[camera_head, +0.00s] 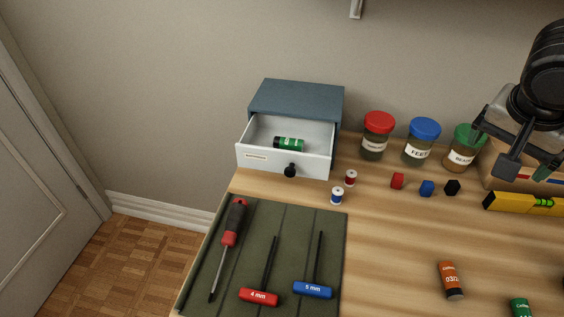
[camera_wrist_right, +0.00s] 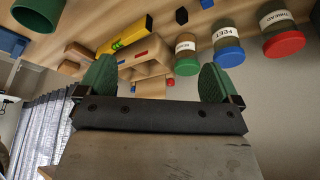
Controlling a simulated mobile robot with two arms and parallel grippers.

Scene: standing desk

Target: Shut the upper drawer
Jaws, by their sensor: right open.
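A small blue-grey drawer box (camera_head: 297,98) stands at the back left of the desk. Its white drawer (camera_head: 262,158) is pulled out toward the front, with a dark round knob (camera_head: 290,170) on its face. A green battery-like cylinder (camera_head: 289,144) lies inside the drawer. My right gripper (camera_head: 529,168) is at the upper right of the head view, over the back right of the desk and well away from the drawer. In the right wrist view its two green-padded fingers (camera_wrist_right: 157,82) are wide apart with nothing between them. My left gripper is out of view.
Jars with red (camera_head: 378,121), blue (camera_head: 425,128) and green lids stand between the drawer box and my right gripper. Two thread spools (camera_head: 337,196) and small cubes (camera_head: 427,188) lie in front. A green mat (camera_head: 272,220) with a screwdriver and hex keys lies before the drawer.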

